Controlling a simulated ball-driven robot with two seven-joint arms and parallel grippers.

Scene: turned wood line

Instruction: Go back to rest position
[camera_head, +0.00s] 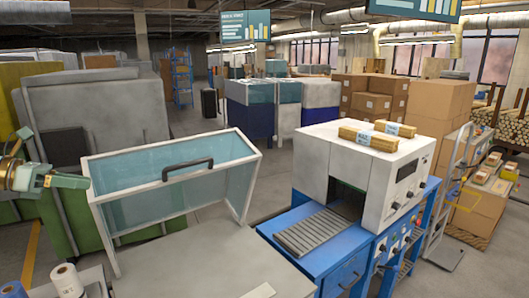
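My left gripper (80,182) shows at the left edge, with its arm coming in from the left. It points right, in front of the grey panels and left of a clear-sided hood (168,185) with a black handle. I see no object at its fingertips, but it is too small and side-on to tell whether the fingers are apart. My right gripper and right arm are out of view.
A grey worktop (195,265) lies in front of the hood. Right of it stands a white machine (375,165) on a blue base with a roller conveyor (312,230). Rolls (66,280) stand at bottom left. Cardboard boxes (440,110) and a trolley are at right.

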